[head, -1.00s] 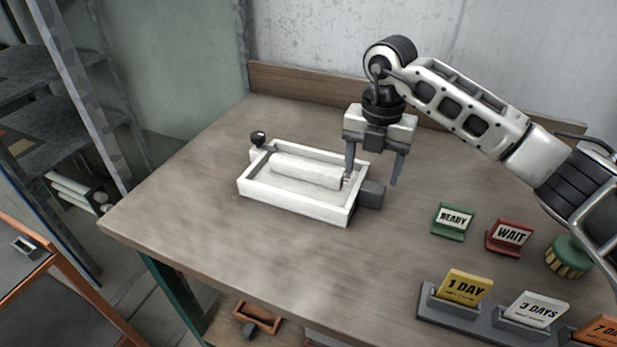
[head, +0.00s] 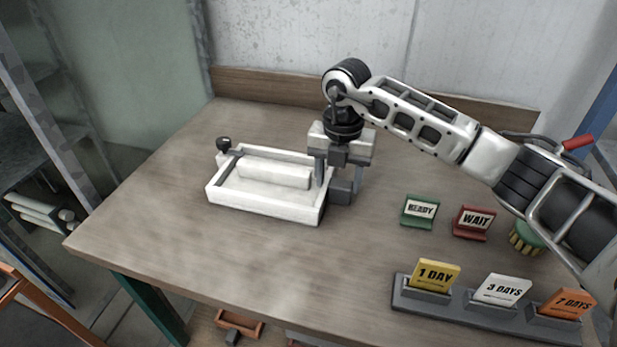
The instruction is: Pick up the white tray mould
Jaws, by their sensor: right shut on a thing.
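The white tray mould (head: 262,214) is a shallow rectangular box with a raised white block inside, on the wooden table (head: 200,250). A dark knob stands at its left end, and a grey block is at its right end. My right gripper (head: 338,192) points down at the right end of the mould, shut on it there. One finger is at the inner side of the right wall and the other is by the grey block. The exact contact is partly hidden. The mould appears to rest flat on the table. My left gripper is not in view.
A green READY sign (head: 419,211) and a red WAIT sign (head: 473,223) stand to the right. A grey holder (head: 462,301) with yellow, white and orange day cards is at the front right. The table's left and front are clear.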

